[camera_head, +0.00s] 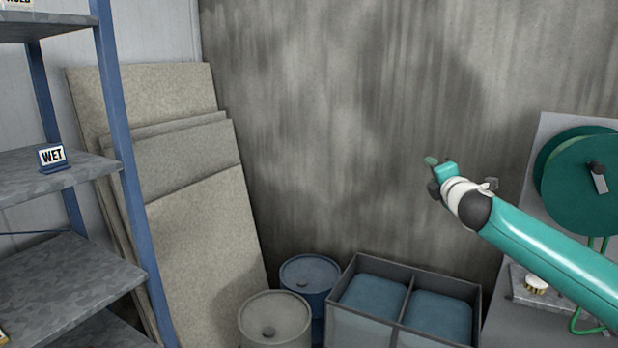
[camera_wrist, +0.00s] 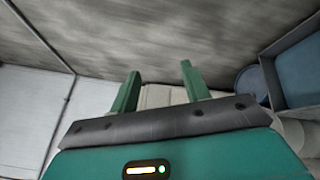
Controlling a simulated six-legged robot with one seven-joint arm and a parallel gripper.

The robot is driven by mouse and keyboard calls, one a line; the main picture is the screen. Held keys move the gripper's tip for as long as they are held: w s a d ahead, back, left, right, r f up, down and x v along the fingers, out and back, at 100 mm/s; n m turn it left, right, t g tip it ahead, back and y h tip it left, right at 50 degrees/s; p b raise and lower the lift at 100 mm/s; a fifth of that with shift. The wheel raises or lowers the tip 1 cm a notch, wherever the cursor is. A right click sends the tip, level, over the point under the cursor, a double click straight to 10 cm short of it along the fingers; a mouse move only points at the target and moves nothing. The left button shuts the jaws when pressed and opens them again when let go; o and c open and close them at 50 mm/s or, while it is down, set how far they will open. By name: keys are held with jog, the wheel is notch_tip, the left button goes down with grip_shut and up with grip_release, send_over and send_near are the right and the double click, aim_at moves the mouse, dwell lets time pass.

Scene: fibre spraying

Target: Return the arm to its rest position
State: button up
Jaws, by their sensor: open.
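My arm reaches in from the right in the head view, and my gripper (camera_head: 432,162) is at its far end, in front of the stained grey wall (camera_head: 340,130). In the wrist view my gripper (camera_wrist: 158,82) shows two green fingers standing apart, with nothing between them. The gripper is open and empty. In the head view the fingers are small and partly hidden by the wrist.
Boards (camera_head: 195,240) lean on the wall. A beige drum (camera_head: 275,318), a blue drum (camera_head: 310,272) and a two-part bin (camera_head: 445,283) stand low. A green hose reel (camera_head: 580,185) is right.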

jog(key=a+f+n+g+y, duration=0.25)
jog(key=a+f+n, duration=0.35)
jog(key=a, duration=0.5)
jog(key=a+f+n+g+y, duration=0.1)
jog(key=a+f+n+y, duration=0.25)
jog(key=a+n, duration=0.65)
jog(key=s+a+f+n+g, duration=0.5)
jog(key=s+a+f+n, duration=0.4)
jog(key=a+f+n, duration=0.15)
jog(key=s+d+n+g+h, duration=0.1)
jog(key=s+d+n+h, duration=0.1)
jog(key=s+d+n, duration=0.2)
jog(key=s+d+r+n+g+h, duration=0.1)
jog(key=s+d+n, duration=0.2)
jog(key=s+n, duration=0.8)
jog(key=s+d+r+n+g+h, duration=0.1)
jog(key=s+d+n, duration=0.3)
jog(key=s, duration=1.5)
jog(key=n+g+h, duration=0.1)
jog(key=n, duration=0.2)
jog(key=shift+s+d+n+h, duration=0.2)
jog(key=shift+d+n+h, duration=0.1)
jog(key=shift+d+n, duration=0.05)
jog(key=shift+r, duration=0.1)
jog(key=shift+c, duration=1.1)
jog(key=shift+d, duration=0.2)
